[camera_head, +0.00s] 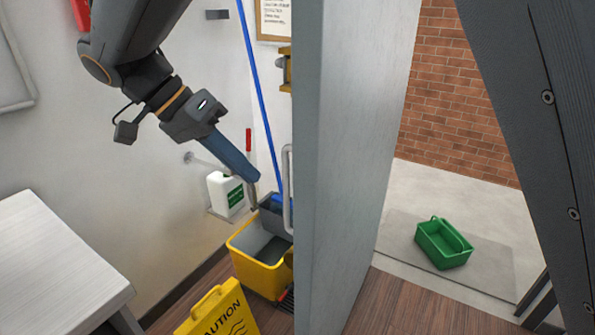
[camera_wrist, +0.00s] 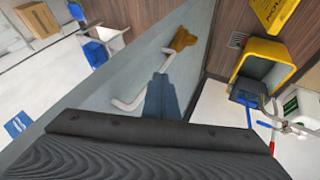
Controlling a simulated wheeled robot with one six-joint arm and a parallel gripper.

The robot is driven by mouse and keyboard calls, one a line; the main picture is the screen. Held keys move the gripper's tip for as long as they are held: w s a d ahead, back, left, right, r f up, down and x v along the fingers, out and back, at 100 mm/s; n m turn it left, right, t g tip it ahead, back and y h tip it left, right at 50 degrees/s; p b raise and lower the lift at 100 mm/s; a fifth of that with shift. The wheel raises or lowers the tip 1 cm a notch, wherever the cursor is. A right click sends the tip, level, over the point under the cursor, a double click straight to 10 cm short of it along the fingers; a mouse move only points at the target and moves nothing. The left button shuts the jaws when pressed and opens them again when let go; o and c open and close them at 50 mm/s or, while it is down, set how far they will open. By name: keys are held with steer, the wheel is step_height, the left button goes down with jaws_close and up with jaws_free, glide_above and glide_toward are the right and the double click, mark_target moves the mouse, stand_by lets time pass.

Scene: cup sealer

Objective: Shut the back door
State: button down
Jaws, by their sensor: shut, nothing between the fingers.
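The back door (camera_head: 340,170) is a grey leaf standing open, seen nearly edge-on in the middle of the head view. Its left face fills the middle of the wrist view (camera_wrist: 110,85). A pale bent pull handle (camera_head: 288,190) is on that face; it also shows in the wrist view (camera_wrist: 128,104), with a brass-coloured piece (camera_wrist: 181,40) near its far end. My gripper (camera_head: 254,205) is shut and empty, left of the door and pointing down. In the wrist view its blue fingers (camera_wrist: 160,78) overlap the handle area; I cannot tell whether they touch it.
A yellow mop bucket (camera_head: 252,262) and a yellow caution sign (camera_head: 222,315) stand left of the door. A white jug (camera_head: 222,195) is by the wall. A white table (camera_head: 60,265) is at lower left. Through the doorway, a green basket (camera_head: 443,243) lies on the ground.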

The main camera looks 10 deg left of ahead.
steer(key=d+f+p, duration=0.3)
steer(key=d+f, duration=0.1)
steer(key=d, duration=0.2)
steer(key=shift+s+d, duration=0.2)
steer(key=shift+d, duration=0.2)
steer(key=shift+d+f, duration=0.1)
